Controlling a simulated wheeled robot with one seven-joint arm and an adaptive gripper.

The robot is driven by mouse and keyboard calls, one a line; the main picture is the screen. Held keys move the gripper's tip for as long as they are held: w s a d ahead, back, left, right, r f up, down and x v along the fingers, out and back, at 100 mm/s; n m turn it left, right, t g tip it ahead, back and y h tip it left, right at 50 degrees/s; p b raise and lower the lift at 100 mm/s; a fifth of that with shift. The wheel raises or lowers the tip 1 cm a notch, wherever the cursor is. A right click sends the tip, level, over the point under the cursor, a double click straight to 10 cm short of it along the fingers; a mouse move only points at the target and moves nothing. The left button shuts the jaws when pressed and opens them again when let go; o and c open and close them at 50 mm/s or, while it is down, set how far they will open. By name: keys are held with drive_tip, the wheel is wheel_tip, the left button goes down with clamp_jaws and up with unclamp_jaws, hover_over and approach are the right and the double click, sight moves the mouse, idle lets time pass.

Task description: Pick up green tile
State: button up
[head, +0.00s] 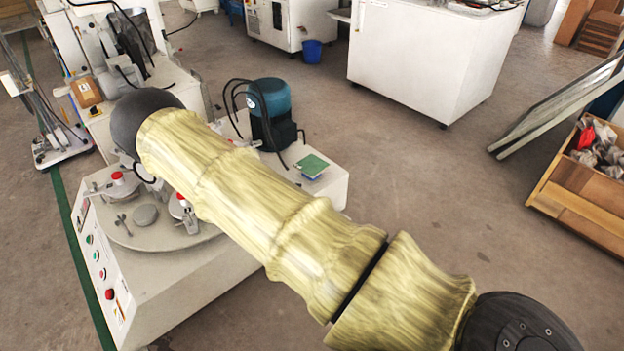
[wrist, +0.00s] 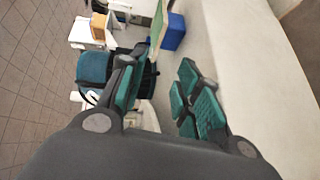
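The green tile (head: 312,166) lies flat on a small blue block (head: 313,177) on the white machine top, right of the teal motor. In the wrist view the scene is turned sideways: the tile (wrist: 157,33) shows as a thin pale-green strip, nearly edge-on, against the blue block (wrist: 173,33). My gripper (wrist: 157,78) is open, with a clear gap between its teal-padded fingers. Nothing is between the fingers, and the tile lies beyond their tips, near the top of the picture. In the head view my yellow-covered arm passes in front, and I cannot make out the gripper.
The teal motor (head: 268,100) with black cables stands beside the tile; it shows at the left in the wrist view (wrist: 93,68). The machine's round plate (head: 146,216) carries metal fixtures. A white cabinet (head: 425,60) and a wooden crate (head: 580,200) stand farther off, with open floor between.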

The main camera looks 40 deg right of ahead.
sight(312, 166)
drive_tip(key=w+f+b, duration=0.1)
drive_tip(key=b, duration=0.1)
drive_tip(key=w+f+h+b, duration=0.1)
drive_tip(key=w+b, duration=0.1)
drive_tip(key=shift+f+t, duration=0.2)
drive_tip(key=shift+t, duration=0.1)
drive_tip(key=shift+w+h+b, duration=0.4)
drive_tip(key=shift+w+b, duration=0.05)
drive_tip(key=shift+b, duration=0.15)
drive_tip(key=b+x, duration=0.1)
drive_tip(key=x, duration=0.3)
drive_tip(key=shift+w+d+b, duration=0.15)
drive_tip(key=shift+d+b, duration=0.05)
drive_tip(key=shift+b, duration=0.2)
drive_tip(key=shift+w+b+x, duration=0.2)
drive_tip(key=shift+b+x, duration=1.6)
drive_tip(key=shift+x, duration=1.25)
drive_tip(key=shift+a+r, duration=0.15)
drive_tip(key=shift+r, duration=0.1)
clamp_jaws()
